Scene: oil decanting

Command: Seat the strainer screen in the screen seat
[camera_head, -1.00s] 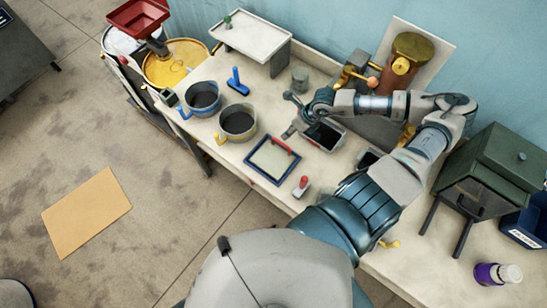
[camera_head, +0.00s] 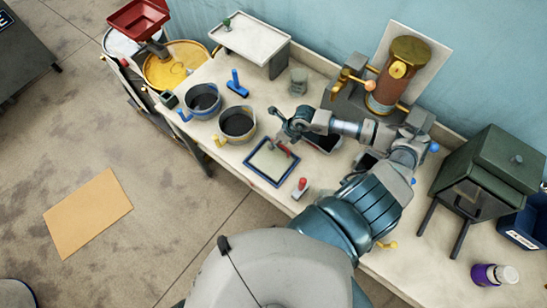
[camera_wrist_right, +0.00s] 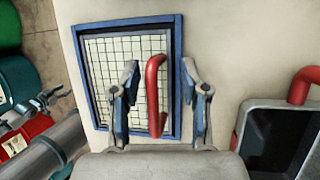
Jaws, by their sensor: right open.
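The strainer screen (camera_head: 270,163) is a blue-framed mesh panel with a red bar handle, lying flat on the bench. In the right wrist view the screen (camera_wrist_right: 110,65) lies in front of my right gripper (camera_wrist_right: 160,78), which is open. The red handle (camera_wrist_right: 155,100) shows between the fingers, with gaps on both sides. In the head view the right gripper (camera_head: 284,128) is over the screen's far edge. A dark open pan (camera_head: 326,142) lies to the right, partly hidden by my arm; I cannot tell whether it is the screen seat. My left gripper is out of view.
Two dark-filled pots (camera_head: 237,122) stand left of the screen. A red-topped tool (camera_head: 301,186) is near the front edge. A copper cylinder (camera_head: 388,85) stands behind my arm. A green box-like unit (camera_head: 485,180) is at the right.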

